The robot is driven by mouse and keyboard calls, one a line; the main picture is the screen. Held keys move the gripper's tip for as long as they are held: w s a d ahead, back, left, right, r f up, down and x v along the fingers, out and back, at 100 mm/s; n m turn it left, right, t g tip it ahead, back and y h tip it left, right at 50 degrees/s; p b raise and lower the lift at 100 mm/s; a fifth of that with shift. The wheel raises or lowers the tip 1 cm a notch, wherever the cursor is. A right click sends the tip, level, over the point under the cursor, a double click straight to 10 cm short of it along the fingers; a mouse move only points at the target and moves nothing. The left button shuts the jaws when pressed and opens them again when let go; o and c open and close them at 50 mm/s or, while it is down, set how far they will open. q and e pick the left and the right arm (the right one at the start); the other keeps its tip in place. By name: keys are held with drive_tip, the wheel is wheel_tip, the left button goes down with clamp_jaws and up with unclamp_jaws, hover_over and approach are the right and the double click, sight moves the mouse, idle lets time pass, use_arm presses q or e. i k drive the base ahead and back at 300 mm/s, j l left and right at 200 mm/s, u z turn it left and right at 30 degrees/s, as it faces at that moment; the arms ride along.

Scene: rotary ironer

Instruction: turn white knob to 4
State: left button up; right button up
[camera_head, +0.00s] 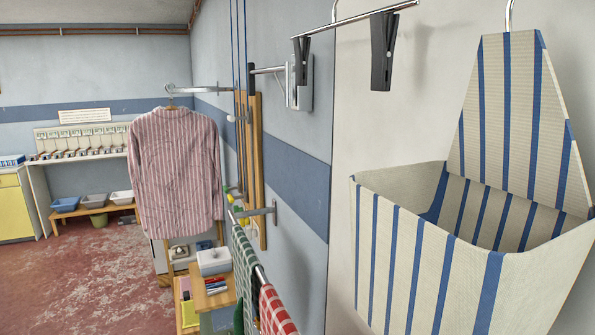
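I cannot make out a white knob with numbers in the head view. Neither my left nor my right gripper is in view, and no arm of mine shows. No rotary ironer can be identified either.
A striped cloth bag (401,265) hangs close at right. Black clips (382,52) hang from a metal rail above. Checked towels (246,278) hang along the wall. A striped shirt (176,168) hangs further back, beside a low wooden stand with boxes. Red floor (85,275) at left is open.

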sight(250, 233)
drive_tip(key=j+u, duration=0.15)
drive_tip(key=u, duration=0.25)
drive_tip(key=i+j+z, duration=0.1)
drive_tip(key=j, duration=0.25)
drive_tip(key=i+j+z, duration=0.15)
drive_tip(key=j, duration=0.2)
drive_tip(key=i+j+z, duration=0.1)
drive_tip(key=j, duration=0.25)
drive_tip(key=i+j+z, duration=0.1)
drive_tip(key=j, duration=0.25)
drive_tip(key=i, duration=0.1)
